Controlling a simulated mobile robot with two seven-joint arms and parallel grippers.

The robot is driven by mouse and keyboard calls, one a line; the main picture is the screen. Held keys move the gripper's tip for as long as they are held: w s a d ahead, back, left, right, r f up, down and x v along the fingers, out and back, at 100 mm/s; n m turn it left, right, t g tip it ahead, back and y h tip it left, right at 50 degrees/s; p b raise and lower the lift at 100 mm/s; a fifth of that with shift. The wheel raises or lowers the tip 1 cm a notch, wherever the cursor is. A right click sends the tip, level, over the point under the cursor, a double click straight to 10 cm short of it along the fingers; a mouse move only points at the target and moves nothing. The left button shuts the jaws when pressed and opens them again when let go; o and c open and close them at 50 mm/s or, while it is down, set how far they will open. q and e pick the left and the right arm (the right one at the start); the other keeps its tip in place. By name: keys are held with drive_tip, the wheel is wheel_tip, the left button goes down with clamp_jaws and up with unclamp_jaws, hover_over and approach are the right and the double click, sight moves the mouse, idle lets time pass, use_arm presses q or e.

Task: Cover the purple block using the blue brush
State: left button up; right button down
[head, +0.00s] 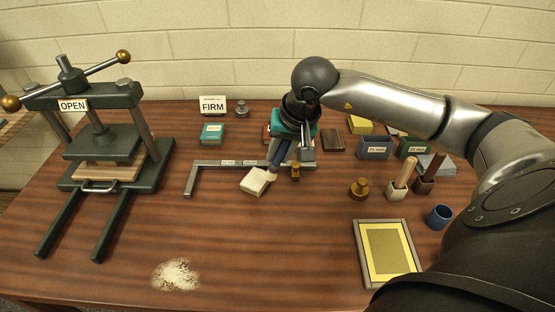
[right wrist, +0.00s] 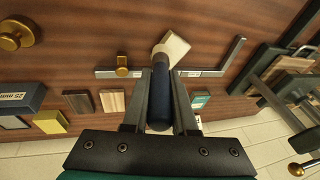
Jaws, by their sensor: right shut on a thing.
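My right gripper (head: 283,148) is shut on the blue handle of a brush (head: 257,181). In the right wrist view the blue handle (right wrist: 160,103) lies between the two fingers of my right gripper (right wrist: 161,78). I cannot tell whether the cream head touches the table. I cannot make out a purple block in either view; my right arm and gripper hide part of the back of the table. My left gripper is not in view.
A grey metal angle (head: 207,163) with a brass stop (head: 295,171) lies behind the brush. A press (head: 118,150) stands left. A framed yellow panel (head: 400,269), blue cup (head: 440,215) and brass knob (head: 359,188) stand right. White powder (head: 175,275) lies in front.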

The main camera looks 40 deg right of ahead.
drive_tip(key=shift+r+p, duration=0.9)
drive_tip(key=shift+r, duration=1.15)
